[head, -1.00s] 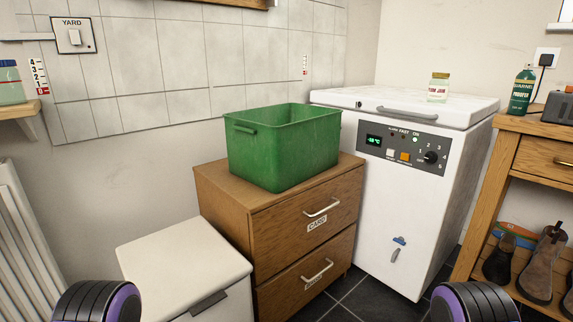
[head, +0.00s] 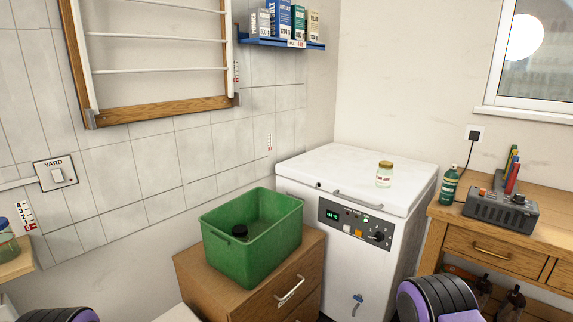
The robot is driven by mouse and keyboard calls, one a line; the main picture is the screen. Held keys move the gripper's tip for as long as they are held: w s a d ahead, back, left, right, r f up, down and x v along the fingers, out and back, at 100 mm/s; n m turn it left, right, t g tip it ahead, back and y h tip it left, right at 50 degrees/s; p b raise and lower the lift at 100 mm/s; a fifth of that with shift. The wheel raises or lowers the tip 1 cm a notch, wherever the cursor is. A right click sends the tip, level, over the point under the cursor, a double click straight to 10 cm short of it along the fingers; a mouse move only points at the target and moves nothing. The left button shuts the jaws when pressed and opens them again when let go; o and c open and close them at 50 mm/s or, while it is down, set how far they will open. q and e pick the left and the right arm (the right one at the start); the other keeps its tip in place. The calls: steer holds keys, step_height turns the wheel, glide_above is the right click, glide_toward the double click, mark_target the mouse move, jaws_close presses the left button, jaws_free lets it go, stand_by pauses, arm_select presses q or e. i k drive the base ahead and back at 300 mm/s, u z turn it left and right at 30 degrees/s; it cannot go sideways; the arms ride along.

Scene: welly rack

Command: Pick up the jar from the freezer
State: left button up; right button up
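The jar (head: 384,175) is small, with pale glass, a label with red print and a yellowish lid. It stands upright on the closed white lid of the chest freezer (head: 328,167), toward the right side. The freezer has a control panel on its front and a bar handle along the lid's front edge. Black and purple rounded parts of my arms show at the bottom left and bottom right. Neither gripper's fingers are in view, and nothing of mine is near the jar.
A green crate (head: 246,264) with a black-topped item inside stands on a wooden drawer cabinet (head: 195,279) left of the freezer. A workbench (head: 450,213) at the right holds a green bottle (head: 449,186) and a grey device (head: 499,211). A blue shelf (head: 281,43) hangs above.

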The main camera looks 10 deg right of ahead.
mark_target(384, 177)
steer(key=u, duration=0.05)
steer(key=k, duration=0.45)
steer(key=z, duration=0.65)
steer(key=i, duration=0.75)
steer(key=z, duration=0.75)
steer(key=i, duration=1.2)
steer(key=z, duration=0.1)
